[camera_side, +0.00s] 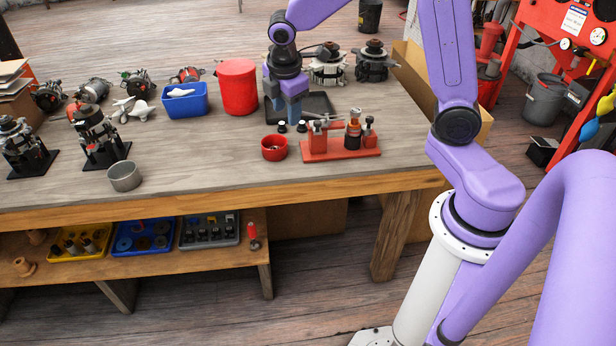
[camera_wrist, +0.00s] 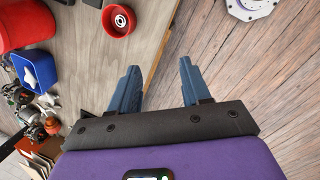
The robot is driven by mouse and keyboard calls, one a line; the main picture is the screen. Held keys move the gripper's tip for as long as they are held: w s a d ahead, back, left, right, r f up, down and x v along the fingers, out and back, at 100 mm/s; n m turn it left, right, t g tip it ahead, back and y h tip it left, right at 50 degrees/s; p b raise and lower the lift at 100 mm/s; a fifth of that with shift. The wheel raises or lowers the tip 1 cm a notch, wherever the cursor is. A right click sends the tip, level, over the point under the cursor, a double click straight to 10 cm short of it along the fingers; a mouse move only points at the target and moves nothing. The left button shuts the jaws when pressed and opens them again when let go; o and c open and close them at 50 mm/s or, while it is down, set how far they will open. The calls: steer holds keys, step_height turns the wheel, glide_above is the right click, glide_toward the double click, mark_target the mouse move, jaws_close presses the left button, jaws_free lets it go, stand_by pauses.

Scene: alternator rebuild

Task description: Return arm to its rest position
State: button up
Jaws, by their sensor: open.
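My gripper (camera_side: 286,112) points down over the wooden workbench (camera_side: 215,165), in front of the black tray (camera_side: 322,103) and behind the small red bowl (camera_side: 274,148). In the wrist view my gripper (camera_wrist: 159,65) has its two blue fingers apart with nothing between them. Bench edge and floor show beyond the fingers there. The red bowl (camera_wrist: 118,20) is above the fingers in that view. My arm reaches over the bench from the right.
A red fixture (camera_side: 340,147) with upright parts stands right of the bowl. A red canister (camera_side: 238,87) and blue bin (camera_side: 185,101) stand to the left. Alternator parts (camera_side: 372,62) stand behind. A metal cup (camera_side: 124,176) sits near the front edge. The bench's front middle is clear.

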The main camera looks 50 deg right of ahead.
steer(key=s+a+r+m+y, duration=0.1)
steer(key=s+a+r, duration=0.15)
steer(key=s, duration=0.35)
steer(key=s+a+r+y, duration=0.1)
steer(key=s+a, duration=0.3)
steer(key=s, duration=0.3)
steer(key=s+f+m+g, duration=0.1)
steer(key=s, duration=1.4)
steer(key=shift+d+f+m+g+y, duration=0.2)
steer(key=shift+d+m+g+y, duration=0.1)
steer(key=shift+d, duration=0.05)
